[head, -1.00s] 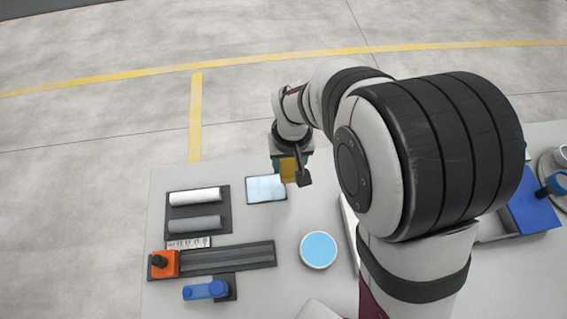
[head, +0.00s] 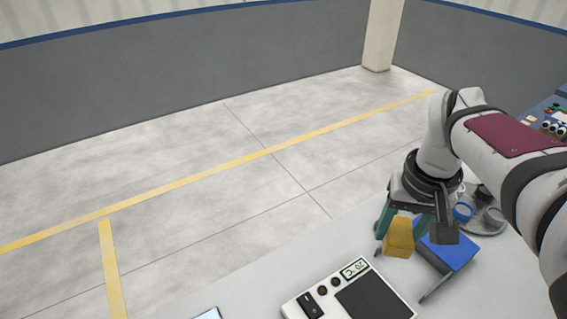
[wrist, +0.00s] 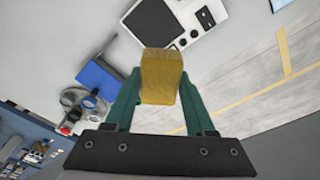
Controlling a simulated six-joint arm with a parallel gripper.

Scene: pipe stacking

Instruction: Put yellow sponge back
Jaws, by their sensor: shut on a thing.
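The yellow sponge (head: 399,237) is a small yellow-brown block. In the wrist view the sponge (wrist: 161,78) is gripped between the two green fingers of my gripper (wrist: 158,98). In the head view my gripper (head: 390,226) points down and holds the sponge above the table's right part, beside the blue box (head: 449,250). The blue box also shows in the wrist view (wrist: 103,84), to the left of the sponge. The sponge is apart from the table in the wrist view.
A white device (head: 318,299) with a display and a dark plate stands on the table (head: 255,290) left of the sponge. Round grey and blue items (head: 463,212) lie behind the blue box. The table between the device and its far edge is clear.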

